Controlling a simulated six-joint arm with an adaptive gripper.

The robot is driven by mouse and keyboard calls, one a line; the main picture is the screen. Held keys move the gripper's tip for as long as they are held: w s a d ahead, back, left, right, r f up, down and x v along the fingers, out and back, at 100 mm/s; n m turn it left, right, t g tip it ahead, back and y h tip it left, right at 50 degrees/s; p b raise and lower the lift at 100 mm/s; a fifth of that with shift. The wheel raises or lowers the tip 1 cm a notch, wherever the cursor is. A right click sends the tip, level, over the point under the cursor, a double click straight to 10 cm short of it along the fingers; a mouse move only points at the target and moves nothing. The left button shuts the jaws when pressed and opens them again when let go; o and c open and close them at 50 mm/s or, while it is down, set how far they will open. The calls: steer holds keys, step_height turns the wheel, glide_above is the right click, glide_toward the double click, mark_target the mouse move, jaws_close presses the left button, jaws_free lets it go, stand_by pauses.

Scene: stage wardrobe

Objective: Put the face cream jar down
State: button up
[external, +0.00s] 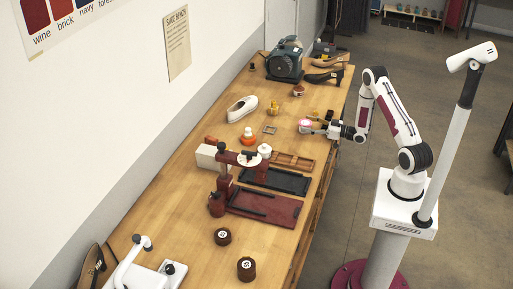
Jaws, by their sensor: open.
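A small pink and white round object (304,125), which looks like the face cream jar, is at the tips of my gripper (312,126) on the right part of the workbench. My gripper reaches in from the right, low over the bench, with its fingers open. The object is at or between the fingertips. At this size I cannot tell whether the fingers touch it, or whether it rests fully on the wood.
A wooden tray (306,162) and dark tray (290,184) lie nearer the front. A grey machine (284,62) stands at the back.

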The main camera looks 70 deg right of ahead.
mark_target(313, 122)
steer(key=shift+s+a+f, duration=0.1)
steer(key=shift+s+f, duration=0.1)
steer(key=shift+s, duration=1.7)
steer(key=shift+s+f, duration=0.2)
steer(key=shift+s, duration=1.7)
steer(key=shift+o, duration=0.4)
steer(key=shift+w+r, duration=0.2)
steer(key=shift+r, duration=0.25)
step_height(313, 122, up, 7)
steer(key=w+a+n+g, duration=0.1)
steer(key=w+n+g, duration=0.1)
steer(key=w, duration=0.1)
steer(key=f+g, duration=0.1)
steer(key=s+f+m, duration=0.1)
steer(key=s+f+m+g, duration=0.1)
steer(key=f, duration=0.1)
steer(key=shift+d+f+g, duration=0.1)
steer(key=shift+d+g, duration=0.2)
steer(key=shift+d, duration=0.05)
